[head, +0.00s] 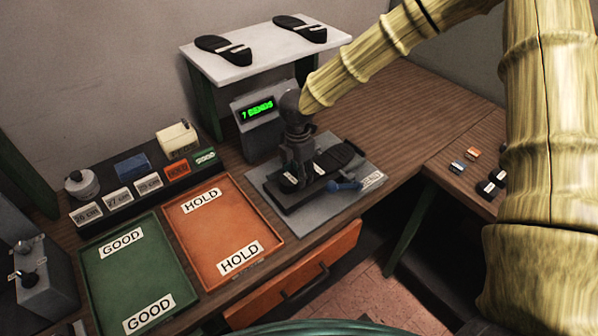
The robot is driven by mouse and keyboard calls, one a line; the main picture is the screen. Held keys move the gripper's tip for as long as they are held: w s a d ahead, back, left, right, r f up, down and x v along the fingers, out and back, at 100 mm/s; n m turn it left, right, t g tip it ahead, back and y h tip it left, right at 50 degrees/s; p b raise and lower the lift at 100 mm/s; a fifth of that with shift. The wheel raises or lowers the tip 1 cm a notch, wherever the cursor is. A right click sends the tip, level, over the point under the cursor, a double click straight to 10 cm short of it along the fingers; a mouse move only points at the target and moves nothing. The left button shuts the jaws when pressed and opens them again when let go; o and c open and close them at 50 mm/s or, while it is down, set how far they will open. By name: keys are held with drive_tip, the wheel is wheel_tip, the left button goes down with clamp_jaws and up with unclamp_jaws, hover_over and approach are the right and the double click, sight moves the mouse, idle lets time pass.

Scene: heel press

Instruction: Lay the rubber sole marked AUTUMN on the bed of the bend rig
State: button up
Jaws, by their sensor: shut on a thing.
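A black rubber sole (338,157) with pale labels lies along the dark bed of the bend rig (322,208). Its marking is too small to read. My gripper (303,177) points down over the rig and is shut on the sole near its middle. The fingers hide part of the sole, and I cannot tell whether it rests fully on the bed. The rig has a blue handle (345,186) at its front right. Two more black soles, a left one (222,46) and a right one (300,27), lie on the white raised shelf (262,58); their labels are unreadable.
A display (258,110) behind the rig reads "7 BENDS". The green GOOD tray (118,270) and orange HOLD tray (212,225) are empty, left of the rig. A dark rack (108,190) with labelled size blocks stands behind them. An orange drawer (270,300) is below.

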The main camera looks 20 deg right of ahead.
drive_tip(key=shift+f, duration=0.1)
drive_tip(key=o, duration=1.7)
